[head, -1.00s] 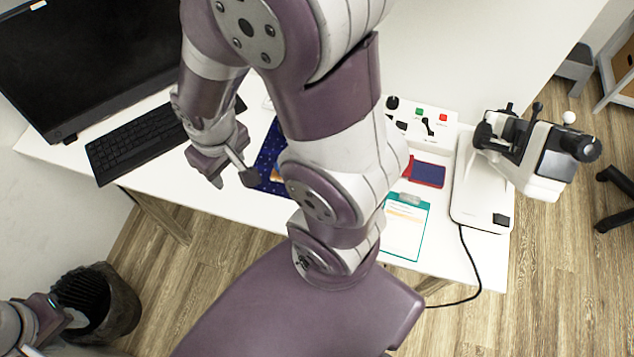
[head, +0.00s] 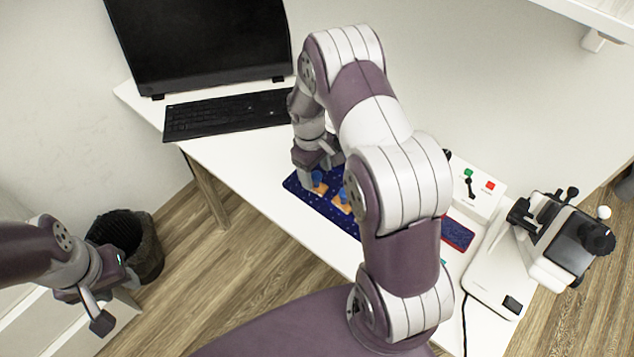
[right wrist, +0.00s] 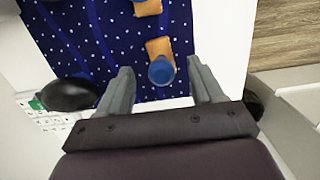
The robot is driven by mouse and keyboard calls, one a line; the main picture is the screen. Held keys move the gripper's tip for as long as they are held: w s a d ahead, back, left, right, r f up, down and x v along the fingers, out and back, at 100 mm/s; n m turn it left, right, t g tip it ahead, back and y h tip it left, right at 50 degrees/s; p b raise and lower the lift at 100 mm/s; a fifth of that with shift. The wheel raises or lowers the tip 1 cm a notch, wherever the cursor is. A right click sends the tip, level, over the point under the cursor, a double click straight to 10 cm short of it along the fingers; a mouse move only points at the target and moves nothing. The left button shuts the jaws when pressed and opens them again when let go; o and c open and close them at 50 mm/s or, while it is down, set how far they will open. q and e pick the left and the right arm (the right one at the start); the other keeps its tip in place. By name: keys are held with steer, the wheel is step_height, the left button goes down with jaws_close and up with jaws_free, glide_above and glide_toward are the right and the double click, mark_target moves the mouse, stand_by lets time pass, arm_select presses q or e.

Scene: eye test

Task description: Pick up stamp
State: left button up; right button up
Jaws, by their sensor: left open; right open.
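Two stamps with orange bases and blue round handles stand on a blue dotted mat (head: 345,223). The left stamp (head: 318,181) is just below my right gripper (head: 322,166) in the head view; the other stamp (head: 342,201) is partly hidden by my right arm. In the right wrist view, one stamp (right wrist: 161,70) lies between the open fingers, its handle pointing toward the camera; no finger visibly touches it. Another stamp (right wrist: 147,6) is cut off at the top edge. My left gripper (head: 98,312) is open and empty, away from the desk at lower left.
A keyboard (head: 225,114) and monitor (head: 200,40) are at the back left. A red-and-blue pad (head: 457,233), a button panel (head: 480,192) and a white eye-test device (head: 560,240) are on the right. A black bin (head: 125,240) stands on the floor.

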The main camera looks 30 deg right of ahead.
mark_target(317, 182)
steer(key=f, duration=0.4)
steer(key=shift+s+f, duration=0.25)
steer(key=c, duration=1.2)
steer(key=shift+r, duration=0.1)
steer(key=r, duration=0.4)
steer(key=shift+s+r, duration=0.3)
steer(key=shift+s, duration=0.05)
steer(key=s+r, duration=0.2)
steer(key=s, duration=0.1)
steer(key=s+a+r, duration=0.1)
steer(key=s+r, duration=0.1)
steer(key=s, duration=0.2)
steer(key=s+r, duration=0.2)
steer(key=s, duration=0.2)
steer(key=shift+a+r, duration=0.2)
steer(key=shift+a, duration=0.2)
steer(key=o, duration=0.3)
steer(key=shift+w, duration=0.1)
steer(key=shift+c, duration=0.9)
steer(key=shift+o, duration=0.5)
